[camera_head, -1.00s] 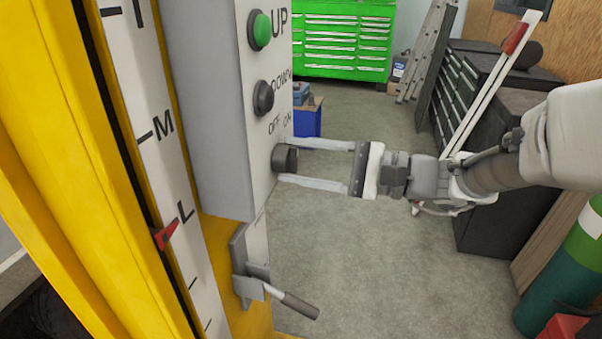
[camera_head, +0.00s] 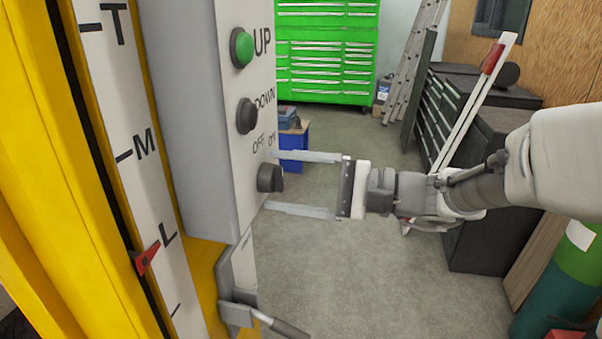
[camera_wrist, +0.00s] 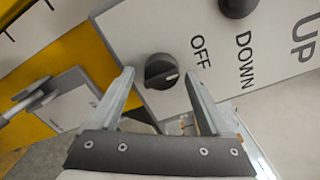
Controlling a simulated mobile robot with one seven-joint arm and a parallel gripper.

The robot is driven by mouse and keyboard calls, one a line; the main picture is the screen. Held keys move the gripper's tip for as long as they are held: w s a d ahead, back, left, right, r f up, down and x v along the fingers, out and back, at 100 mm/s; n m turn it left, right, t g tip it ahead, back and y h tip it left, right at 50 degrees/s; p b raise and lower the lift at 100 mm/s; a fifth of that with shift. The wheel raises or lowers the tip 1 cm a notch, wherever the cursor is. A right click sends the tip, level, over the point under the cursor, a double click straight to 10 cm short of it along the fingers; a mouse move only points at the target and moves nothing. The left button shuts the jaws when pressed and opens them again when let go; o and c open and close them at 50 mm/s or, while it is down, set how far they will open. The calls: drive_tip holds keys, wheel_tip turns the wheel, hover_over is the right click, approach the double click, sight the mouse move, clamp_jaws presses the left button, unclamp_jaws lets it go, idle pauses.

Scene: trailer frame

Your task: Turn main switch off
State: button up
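The main switch is a black rotary knob (camera_head: 270,178) low on the grey control box, under the OFF and ON labels. It also shows in the wrist view (camera_wrist: 161,72), where its pale mark points to the right, seemingly toward the ON side. The OFF label (camera_wrist: 200,52) is visible there; ON is hidden by the right finger. My gripper (camera_head: 272,180) is open, one finger above the knob and one below in the head view. In the wrist view the fingertips (camera_wrist: 160,76) lie on either side of the knob, with gaps. I cannot tell the exact depth.
The green UP button (camera_head: 242,47) and black DOWN button (camera_head: 246,116) sit above the knob. A lever with a dark handle (camera_head: 283,328) sticks out below the box. The yellow post (camera_head: 50,170) stands left. The floor (camera_head: 360,270) beneath my arm is clear.

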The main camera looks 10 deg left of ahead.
drive_tip(key=shift+d+r, duration=0.1)
drive_tip(key=s+d+p, duration=0.1)
drive_tip(key=d+p, duration=0.1)
drive_tip(key=d, duration=1.5)
drive_tip(key=shift+s+p, duration=0.15)
drive_tip(key=shift+p, duration=0.2)
